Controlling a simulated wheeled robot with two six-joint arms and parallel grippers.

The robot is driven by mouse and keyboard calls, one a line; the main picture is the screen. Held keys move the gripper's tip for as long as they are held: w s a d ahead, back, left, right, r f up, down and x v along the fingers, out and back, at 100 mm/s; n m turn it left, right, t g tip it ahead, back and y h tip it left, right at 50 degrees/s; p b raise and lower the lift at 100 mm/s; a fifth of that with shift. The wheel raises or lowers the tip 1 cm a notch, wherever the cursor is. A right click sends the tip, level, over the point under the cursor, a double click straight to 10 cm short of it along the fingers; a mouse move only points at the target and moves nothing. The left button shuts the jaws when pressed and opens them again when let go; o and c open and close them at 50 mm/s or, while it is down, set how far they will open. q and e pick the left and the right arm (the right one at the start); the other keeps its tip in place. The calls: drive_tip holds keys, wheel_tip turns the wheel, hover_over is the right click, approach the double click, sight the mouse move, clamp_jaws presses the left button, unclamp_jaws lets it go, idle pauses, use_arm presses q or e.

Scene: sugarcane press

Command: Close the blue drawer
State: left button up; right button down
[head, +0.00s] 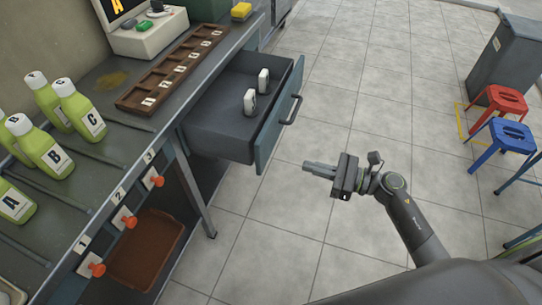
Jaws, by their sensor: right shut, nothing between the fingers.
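The blue drawer (279,117) stands pulled out from under the counter, its blue-grey front facing right with a dark bar handle (292,109). Two small white items with dark marks, one (250,102) nearer and one (263,80) farther, stand inside it. My right gripper (306,166) is shut and empty. It appears over the floor area to the lower right of the drawer front, apart from the handle, with its fingers pointing left. My left gripper is not in view.
The counter (130,147) holds green bottles (80,110), a brown slotted tray (172,68) and a machine (146,32). Orange knobs (124,218) stick out along its front. Red (497,99) and blue (504,138) stools stand at right beside a grey bin (507,62). The tiled floor between is clear.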

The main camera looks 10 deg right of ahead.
sight(261, 154)
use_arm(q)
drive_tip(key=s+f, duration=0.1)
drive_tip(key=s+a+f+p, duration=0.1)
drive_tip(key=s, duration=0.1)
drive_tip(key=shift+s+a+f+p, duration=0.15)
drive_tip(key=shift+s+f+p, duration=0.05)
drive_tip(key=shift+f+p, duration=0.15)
use_arm(e)
drive_tip(key=x, duration=1.1)
drive_tip(key=shift+d, duration=0.1)
